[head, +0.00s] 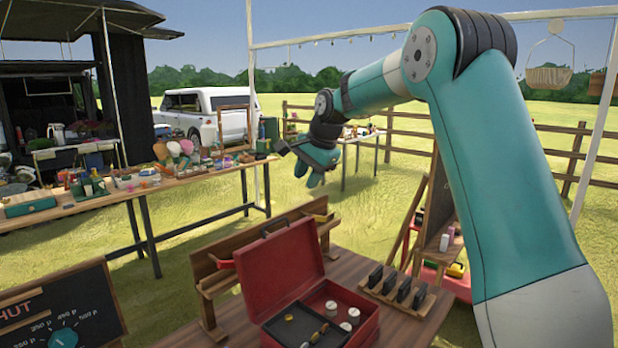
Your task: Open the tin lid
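A red tin (366,327) stands on the wooden table in the lower middle of the head view. Its red lid (280,268) is raised and leans back, standing open at the tin's left and rear side. Inside are a dark tray (292,333), several small brass-coloured pieces and a few pale round pieces. My gripper (312,178) hangs in the air above and beyond the tin, pointing down, apart from the lid. It is small in the view, and whether its fingers are open or shut is unclear. No object shows in it.
A wooden rack (222,274) stands behind the lid. A wooden holder with black blocks (393,287) lies right of the tin. A chalkboard sign (62,312) is at lower left. A long table (180,188) with many goods stands beyond, with grass between.

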